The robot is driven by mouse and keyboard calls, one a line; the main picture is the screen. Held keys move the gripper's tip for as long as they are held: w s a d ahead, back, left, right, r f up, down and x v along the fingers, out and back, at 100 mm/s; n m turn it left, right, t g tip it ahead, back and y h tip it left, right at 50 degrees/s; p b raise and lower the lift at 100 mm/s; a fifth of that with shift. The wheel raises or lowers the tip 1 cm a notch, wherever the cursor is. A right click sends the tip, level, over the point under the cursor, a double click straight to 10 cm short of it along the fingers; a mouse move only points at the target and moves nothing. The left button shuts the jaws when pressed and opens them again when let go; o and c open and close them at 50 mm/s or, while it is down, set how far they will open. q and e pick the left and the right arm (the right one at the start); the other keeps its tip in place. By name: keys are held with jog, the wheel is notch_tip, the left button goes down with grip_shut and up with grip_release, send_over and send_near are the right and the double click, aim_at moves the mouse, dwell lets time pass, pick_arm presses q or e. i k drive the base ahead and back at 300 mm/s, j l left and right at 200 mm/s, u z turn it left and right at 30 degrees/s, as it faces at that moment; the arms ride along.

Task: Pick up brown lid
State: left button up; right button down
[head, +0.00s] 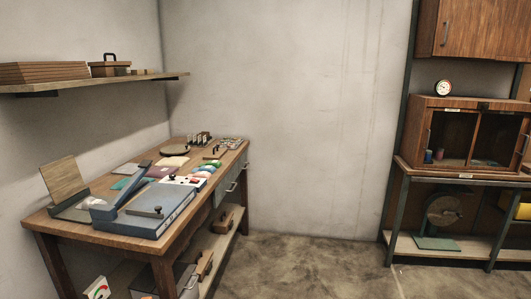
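I cannot tell for certain which thing is the brown lid. A flat, round brown piece (174,150) lies towards the back of the wooden workbench (45,222) and could be it. A square tan-brown panel (64,178) stands tilted at the bench's left end and has a lid-like shape. Neither of my grippers is in view.
A wall shelf (100,81) hangs above. A wooden cabinet (463,103) stands on a rack at the right. The floor (310,265) between is clear.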

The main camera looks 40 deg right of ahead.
aim_at(215, 154)
jog(key=z, duration=1.05)
jog(key=i+l, duration=0.3)
jog(key=i, duration=0.15)
jog(key=i+l, duration=0.35)
jog(key=i, duration=0.15)
jog(key=i+l, duration=0.3)
jog(key=i, duration=0.15)
